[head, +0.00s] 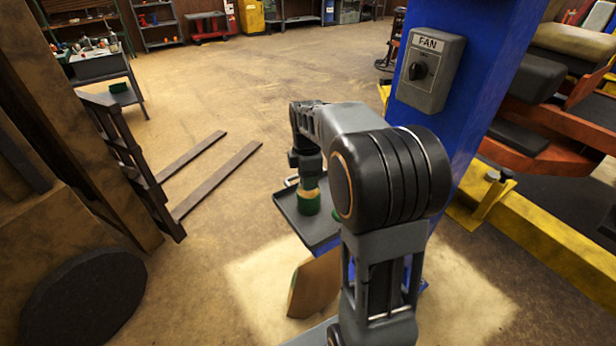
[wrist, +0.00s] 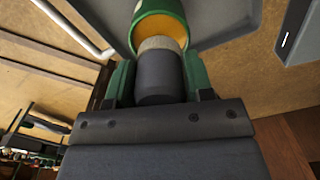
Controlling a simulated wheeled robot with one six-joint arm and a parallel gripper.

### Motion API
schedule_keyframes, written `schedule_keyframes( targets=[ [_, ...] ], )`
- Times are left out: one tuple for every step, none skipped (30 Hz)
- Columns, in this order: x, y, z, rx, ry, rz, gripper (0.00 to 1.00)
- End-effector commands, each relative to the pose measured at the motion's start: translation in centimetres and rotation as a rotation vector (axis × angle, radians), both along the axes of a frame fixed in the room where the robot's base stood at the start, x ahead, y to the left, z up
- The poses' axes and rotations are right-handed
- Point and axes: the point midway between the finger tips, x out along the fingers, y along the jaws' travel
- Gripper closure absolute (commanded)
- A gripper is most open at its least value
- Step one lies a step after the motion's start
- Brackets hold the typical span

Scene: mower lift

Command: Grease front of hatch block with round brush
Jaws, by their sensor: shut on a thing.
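My gripper (wrist: 160,82) has green fingers shut on the round brush (wrist: 158,76), which has a dark round body and a pale bristle ring. The bristle end is at the mouth of a green pot (wrist: 150,12) with yellow-orange grease inside; I cannot tell how deep it reaches. In the head view my gripper (head: 309,180) points down over the green pot (head: 309,205), which stands on a grey tray (head: 318,231). The brush is mostly hidden there. I cannot make out the hatch block in either view.
A blue post (head: 468,95) with a FAN switch box (head: 428,70) stands right of my arm. Yellow lift parts (head: 530,235) lie at the right. A forklift with low forks (head: 215,180) is at the left. The floor behind the tray is open.

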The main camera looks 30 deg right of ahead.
Motion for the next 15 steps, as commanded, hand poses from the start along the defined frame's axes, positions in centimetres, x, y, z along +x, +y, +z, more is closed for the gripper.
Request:
schedule_keyframes(
  targets=[
    [0.0, 0.0, 0.9, 0.0, -0.001, 0.0, 0.71],
    [0.0, 0.0, 1.1, 0.0, -0.001, 0.0, 0.71],
    [0.0, 0.0, 1.5, 0.0, -0.001, 0.0, 0.71],
    [0.0, 0.0, 1.7, 0.0, -0.001, 0.0, 0.71],
    [0.0, 0.0, 2.0, 0.0, -0.001, 0.0, 0.71],
    [0.0, 0.0, 2.3, 0.0, -0.001, 0.0, 0.71],
    [0.0, 0.0, 2.6, 0.0, -0.001, 0.0, 0.71],
    [0.0, 0.0, 2.8, 0.0, -0.001, 0.0, 0.71],
    [0.0, 0.0, 3.2, 0.0, -0.001, 0.0, 0.71],
    [0.0, 0.0, 3.4, 0.0, -0.001, 0.0, 0.71],
    [0.0, 0.0, 3.7, 0.0, -0.001, 0.0, 0.71],
    [0.0, 0.0, 4.0, 0.0, -0.001, 0.0, 0.71],
    [0.0, 0.0, 4.2, 0.0, -0.001, 0.0, 0.71],
    [0.0, 0.0, 4.4, 0.0, -0.001, 0.0, 0.71],
    [0.0, 0.0, 4.6, 0.0, -0.001, 0.0, 0.71]
  ],
)
